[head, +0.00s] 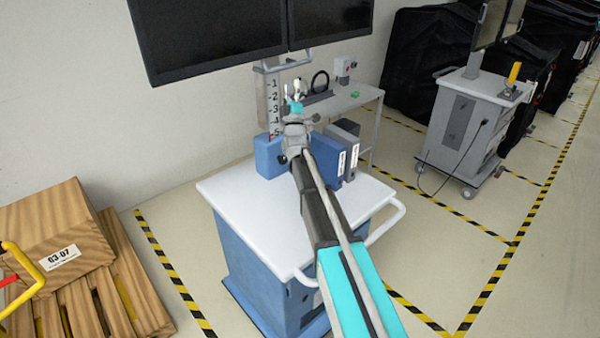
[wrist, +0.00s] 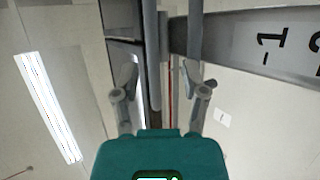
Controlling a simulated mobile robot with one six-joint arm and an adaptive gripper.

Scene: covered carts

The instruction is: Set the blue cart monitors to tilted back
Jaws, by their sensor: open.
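The blue cart (head: 250,262) has a white top and carries a mast with a number scale (head: 272,105). Two dark monitors, left (head: 210,35) and right (head: 330,18), hang side by side at the top of the head view; their upper edges are cut off, so I cannot tell their tilt exactly. A pale grey handle bar (head: 290,66) shows just below them. My gripper (head: 296,90) is raised in front of the mast, under the handle. In the wrist view my gripper (wrist: 160,78) is open, with a grey bar (wrist: 153,50) in line with the gap; contact cannot be told.
Blue and grey binders (head: 270,155) stand on the cart top. A small table (head: 350,98) stands behind. Wooden pallets and a crate (head: 50,235) are at left. Another cart (head: 465,120) and black covered carts (head: 425,60) are at right. Striped floor lines bound open floor.

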